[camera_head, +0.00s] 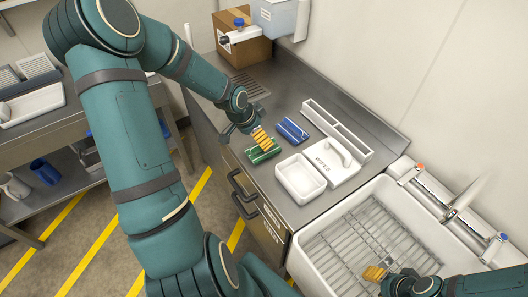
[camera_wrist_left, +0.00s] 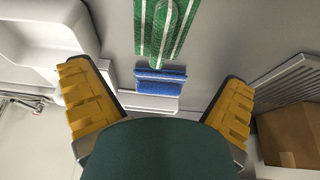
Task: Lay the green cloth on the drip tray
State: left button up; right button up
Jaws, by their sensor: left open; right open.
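The green cloth (camera_head: 266,154), with pale stripes, lies on the counter in the head view. It also shows at the top of the left wrist view (camera_wrist_left: 150,28). My left gripper (camera_head: 261,138) is open and empty, close above the green cloth. Its two yellow fingers stand wide apart in the left wrist view (camera_wrist_left: 157,75). The drip tray (camera_head: 250,88) is a slatted panel at the far end of the counter, bare, and shows at the right of the left wrist view (camera_wrist_left: 288,76). My right gripper (camera_head: 376,273) is open and empty over the sink.
A folded blue cloth (camera_head: 292,130) lies beside the green one. A white tray (camera_head: 301,178), a wipes box (camera_head: 331,163) and a long divided holder (camera_head: 338,128) stand nearby. A cardboard box (camera_head: 243,50) and a dispenser stand behind the drip tray. The sink (camera_head: 310,244) has a wire rack.

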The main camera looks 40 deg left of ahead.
pick_arm(q)
jog(key=x, duration=0.3)
jog(key=shift+r+b, duration=0.1)
jog(key=shift+b, duration=0.25)
pick_arm(e)
jog(key=shift+s+f, duration=0.15)
jog(key=shift+f, duration=0.45)
pick_arm(q)
jog(key=shift+b+x, duration=1.1)
jog(key=shift+x, duration=1.5)
pick_arm(e)
jog(key=shift+s+f, duration=0.2)
jog(key=shift+f, duration=0.9)
pick_arm(q)
jog(key=shift+s+f, duration=0.1)
jog(key=shift+f, duration=0.2)
pick_arm(e)
jog(key=shift+f, duration=0.15)
pick_arm(q)
jog(key=c, duration=1.2)
